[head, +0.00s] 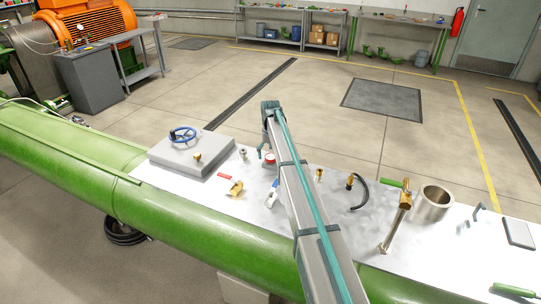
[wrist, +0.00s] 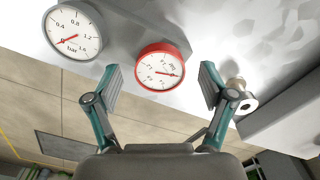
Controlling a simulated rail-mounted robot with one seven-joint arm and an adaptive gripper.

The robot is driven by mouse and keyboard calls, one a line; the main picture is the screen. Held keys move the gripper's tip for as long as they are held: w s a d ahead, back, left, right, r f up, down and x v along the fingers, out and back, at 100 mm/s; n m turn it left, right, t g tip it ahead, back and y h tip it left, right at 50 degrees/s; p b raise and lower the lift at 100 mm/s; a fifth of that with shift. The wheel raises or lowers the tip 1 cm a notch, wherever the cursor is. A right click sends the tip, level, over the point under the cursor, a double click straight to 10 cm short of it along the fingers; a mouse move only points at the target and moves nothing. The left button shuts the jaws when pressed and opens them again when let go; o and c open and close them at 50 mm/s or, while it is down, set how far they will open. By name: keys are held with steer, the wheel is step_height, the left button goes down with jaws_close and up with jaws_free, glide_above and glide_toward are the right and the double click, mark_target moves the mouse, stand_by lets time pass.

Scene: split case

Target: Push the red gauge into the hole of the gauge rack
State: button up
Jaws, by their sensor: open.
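In the wrist view the red gauge (wrist: 162,66), with a red rim and a white dial, faces me between the fingers of my gripper (wrist: 159,80). The fingers are open, one on each side, with a gap to the gauge. The grey gauge rack (wrist: 122,24) shows behind it. A white-faced bar gauge (wrist: 74,33) sits on the rack to the left. I cannot tell how deep the red gauge sits in its hole. In the head view a small red-rimmed part, likely the red gauge (head: 270,158), shows beside my arm, which hides much of that area.
A brass-and-steel fitting (wrist: 240,96) stands close to the right finger.

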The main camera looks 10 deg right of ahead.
mark_target(270, 156)
step_height(270, 156, up, 12)
stand_by(0.5)
